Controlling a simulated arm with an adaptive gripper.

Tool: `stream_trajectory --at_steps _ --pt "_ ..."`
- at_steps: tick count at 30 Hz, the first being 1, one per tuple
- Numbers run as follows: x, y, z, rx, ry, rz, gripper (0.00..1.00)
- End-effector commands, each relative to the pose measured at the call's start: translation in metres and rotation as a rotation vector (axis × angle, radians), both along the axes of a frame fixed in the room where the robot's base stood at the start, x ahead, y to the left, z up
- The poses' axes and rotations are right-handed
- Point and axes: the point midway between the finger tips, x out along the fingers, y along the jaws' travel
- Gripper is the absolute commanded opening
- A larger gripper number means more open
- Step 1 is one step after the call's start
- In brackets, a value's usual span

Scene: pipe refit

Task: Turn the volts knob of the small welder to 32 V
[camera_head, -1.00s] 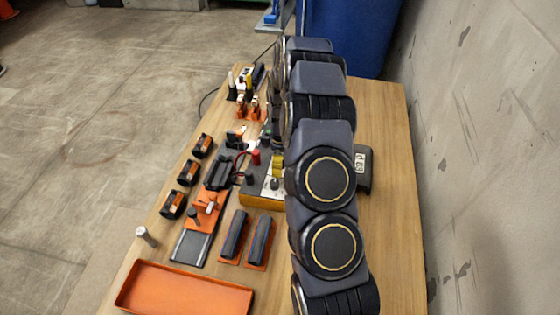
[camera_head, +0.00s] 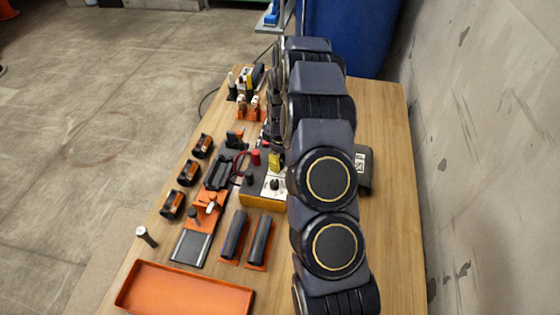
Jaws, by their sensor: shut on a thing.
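A small boxy welder (camera_head: 262,202) with a yellow-orange front and a dark top stands mid-table, partly hidden behind my arm. A dark knob (camera_head: 275,184) sits on its pale panel. I cannot read the marks around it. A yellow piece (camera_head: 274,160) shows just behind the knob. A red terminal (camera_head: 255,157) and a black terminal (camera_head: 248,179) stand at its left. My arm covers the welder's right side. I cannot make out my fingertips; they are hidden behind my arm or lost among dark parts.
An orange tray (camera_head: 185,289) lies at the near left. Two dark bars on orange bases (camera_head: 235,236) and several orange-black blocks (camera_head: 187,172) lie left of the welder. A dark box with a white label (camera_head: 364,178) stands right of my arm. The wooden table's right side is mostly clear.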

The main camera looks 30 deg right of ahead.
Motion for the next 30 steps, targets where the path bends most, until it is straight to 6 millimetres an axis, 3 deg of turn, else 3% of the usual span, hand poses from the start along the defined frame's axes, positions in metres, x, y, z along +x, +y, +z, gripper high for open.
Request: stream_trajectory --at_steps 30 --pt "-0.0006 -0.0004 -0.0015 -0.001 0.002 -0.941 0.00"
